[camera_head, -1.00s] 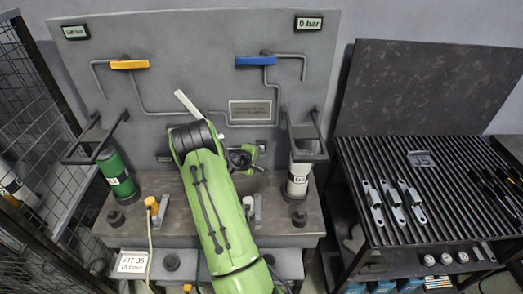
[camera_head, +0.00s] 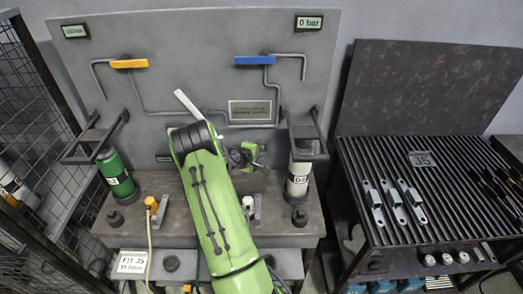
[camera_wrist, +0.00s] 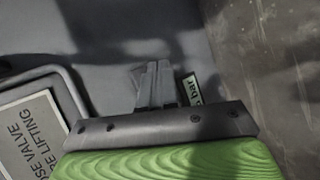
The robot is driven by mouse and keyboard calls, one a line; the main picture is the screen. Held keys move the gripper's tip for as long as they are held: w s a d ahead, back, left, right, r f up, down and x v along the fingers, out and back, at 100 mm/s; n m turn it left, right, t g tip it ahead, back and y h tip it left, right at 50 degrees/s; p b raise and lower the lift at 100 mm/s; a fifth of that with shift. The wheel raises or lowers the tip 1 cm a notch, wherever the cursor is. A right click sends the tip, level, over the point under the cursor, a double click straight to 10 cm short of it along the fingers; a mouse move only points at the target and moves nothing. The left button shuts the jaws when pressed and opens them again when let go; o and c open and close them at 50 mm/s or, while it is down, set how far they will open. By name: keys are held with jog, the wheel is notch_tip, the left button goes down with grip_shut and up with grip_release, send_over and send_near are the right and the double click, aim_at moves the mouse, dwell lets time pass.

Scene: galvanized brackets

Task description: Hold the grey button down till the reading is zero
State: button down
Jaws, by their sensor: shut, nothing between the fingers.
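My gripper (camera_head: 247,155) is shut and empty, below the sign plate in the head view. In the wrist view its closed fingers (camera_wrist: 157,83) point at the grey panel. They partly cover a small pale label ending in "bar" (camera_wrist: 196,91). I cannot clearly make out the grey button; whether the fingertips touch anything is hidden. The right display (camera_head: 309,22) at the panel top reads 0 bar. The left display (camera_head: 75,31) is lit, but its text is too small to read.
The panel (camera_head: 200,50) carries a yellow lever (camera_head: 129,63), a blue lever (camera_head: 255,60) and a sign plate (camera_head: 250,112). Green (camera_head: 116,174) and white (camera_head: 299,177) cylinders stand on the bench. A slatted table (camera_head: 440,170) with several brackets is at right, a mesh fence (camera_head: 45,170) at left.

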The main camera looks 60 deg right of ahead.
jog(key=shift+w+d, duration=0.2)
jog(key=shift+d, duration=0.2)
dwell(0.3)
dwell(2.9)
jog(key=shift+s+a+b, duration=0.3)
jog(key=shift+s+a, duration=0.1)
jog(key=shift+a, duration=0.4)
jog(key=a, duration=0.1)
jog(key=s+a, duration=0.1)
jog(key=a, duration=0.1)
jog(key=s+a+b, duration=0.1)
jog(key=shift+s+a, duration=0.15)
jog(key=shift+a, duration=0.1)
